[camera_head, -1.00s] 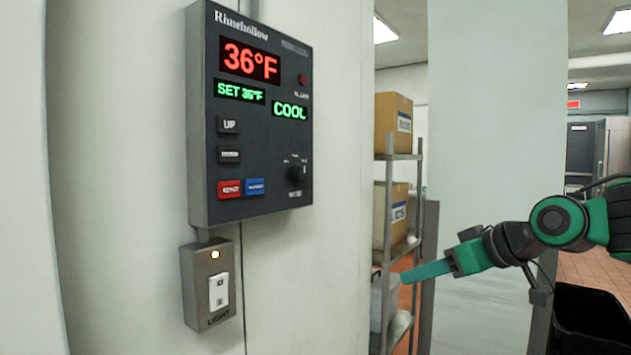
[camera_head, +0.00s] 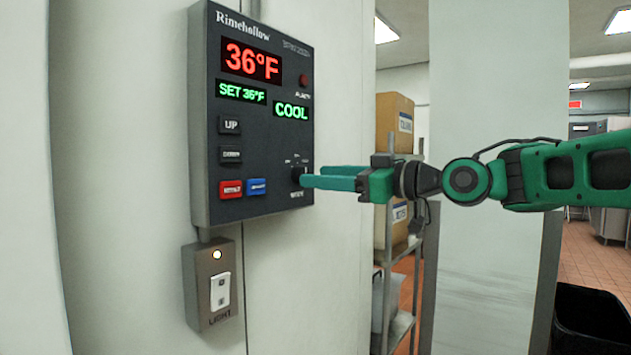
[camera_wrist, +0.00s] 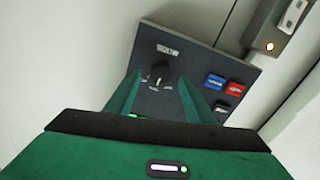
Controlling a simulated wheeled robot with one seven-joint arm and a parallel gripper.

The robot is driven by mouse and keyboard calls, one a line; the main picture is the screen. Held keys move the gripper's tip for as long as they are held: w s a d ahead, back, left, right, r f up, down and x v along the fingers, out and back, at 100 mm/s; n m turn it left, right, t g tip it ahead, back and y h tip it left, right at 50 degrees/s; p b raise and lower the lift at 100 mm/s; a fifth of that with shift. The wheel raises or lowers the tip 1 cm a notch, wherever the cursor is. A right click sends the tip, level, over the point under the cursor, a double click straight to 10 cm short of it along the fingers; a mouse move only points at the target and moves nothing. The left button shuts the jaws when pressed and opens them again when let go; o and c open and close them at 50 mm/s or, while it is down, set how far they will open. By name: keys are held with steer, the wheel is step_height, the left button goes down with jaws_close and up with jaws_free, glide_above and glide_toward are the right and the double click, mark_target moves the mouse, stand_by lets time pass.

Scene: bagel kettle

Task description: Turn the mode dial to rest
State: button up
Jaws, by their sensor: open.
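The mode dial is a small black knob (camera_wrist: 159,72) low on the right of the dark grey control panel (camera_head: 216,150). In the head view my gripper's fingers (camera_head: 312,180) point left at it and partly cover it. In the wrist view the open green fingers (camera_wrist: 158,92) lie on either side of the knob, with a gap showing on both sides. I cannot tell whether the fingertips touch the panel face. The panel's mode display (camera_head: 291,111) reads COOL in green. The exact dial mark is too small to read.
Red and blue buttons (camera_head: 257,187) sit left of the dial, with grey buttons (camera_head: 230,125) above them. A light switch box (camera_head: 212,290) hangs below the panel. A metal shelf (camera_head: 418,250) with cardboard boxes (camera_head: 393,120) stands behind my gripper. A black bin (camera_head: 592,322) is at lower right.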

steer(key=x, duration=0.3)
